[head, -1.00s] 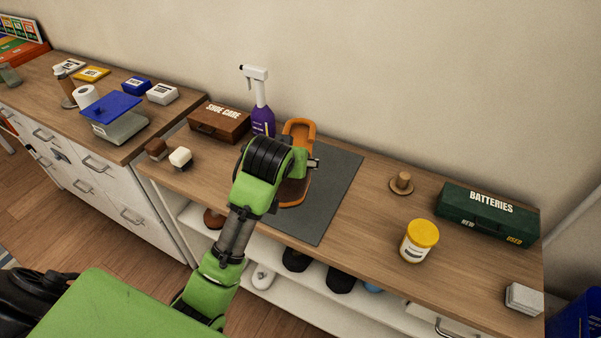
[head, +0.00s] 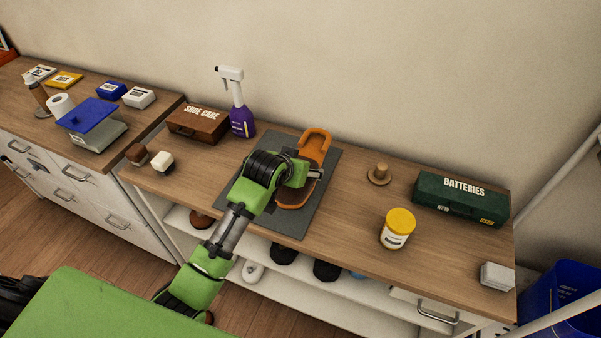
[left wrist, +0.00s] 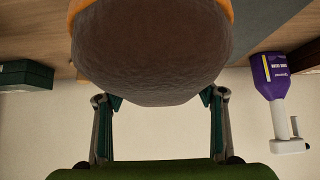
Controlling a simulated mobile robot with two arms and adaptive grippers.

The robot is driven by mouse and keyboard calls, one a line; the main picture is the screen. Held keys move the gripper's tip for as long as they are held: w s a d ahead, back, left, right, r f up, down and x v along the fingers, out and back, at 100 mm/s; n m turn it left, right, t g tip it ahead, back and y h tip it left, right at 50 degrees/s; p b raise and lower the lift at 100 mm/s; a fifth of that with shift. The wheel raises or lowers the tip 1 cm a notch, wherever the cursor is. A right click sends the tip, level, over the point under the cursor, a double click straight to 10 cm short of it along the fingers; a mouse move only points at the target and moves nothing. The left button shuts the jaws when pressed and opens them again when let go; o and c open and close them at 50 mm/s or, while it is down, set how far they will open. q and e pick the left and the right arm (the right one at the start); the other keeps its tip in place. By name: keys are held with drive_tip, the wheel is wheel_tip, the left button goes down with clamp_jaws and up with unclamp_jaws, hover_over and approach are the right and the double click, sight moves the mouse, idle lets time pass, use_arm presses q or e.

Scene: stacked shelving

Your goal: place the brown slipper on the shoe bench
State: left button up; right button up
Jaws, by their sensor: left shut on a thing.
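The brown slipper (head: 314,147), orange-brown with a raised rim at its far end, is over the dark grey mat (head: 287,220) on the wooden-topped bench (head: 345,230). My left gripper (head: 298,176) is shut on its near part, which my arm partly hides. In the left wrist view the slipper (left wrist: 150,50) fills the top middle as a dark brown rounded surface with an orange edge, between the fingers. I cannot tell whether it touches the mat. The right gripper is not in view.
Left of the mat are a purple spray bottle (head: 240,115), a shoe care box (head: 198,123) and two small brushes. To the right are a wooden knob (head: 380,174), a yellow-lidded jar (head: 397,230) and a green batteries box (head: 461,198). Dark shoes (head: 327,270) sit on the shelf below.

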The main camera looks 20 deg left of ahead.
use_arm(q)
drive_tip(key=w+f, duration=0.1)
drive_tip(key=f, duration=0.1)
drive_tip(key=w+a+f, duration=0.1)
drive_tip(key=w, duration=0.1)
drive_tip(key=shift+w+f, duration=0.1)
drive_tip(key=shift+f, duration=0.25)
drive_tip(key=shift+f+p, duration=0.7)
drive_tip(key=shift+f, duration=0.8)
drive_tip(key=shift+d, duration=0.1)
drive_tip(key=shift+f, duration=0.15)
drive_tip(key=o, duration=1.2)
drive_tip(key=shift+r, duration=0.2)
drive_tip(key=v, duration=1.2)
drive_tip(key=shift+b, duration=0.3)
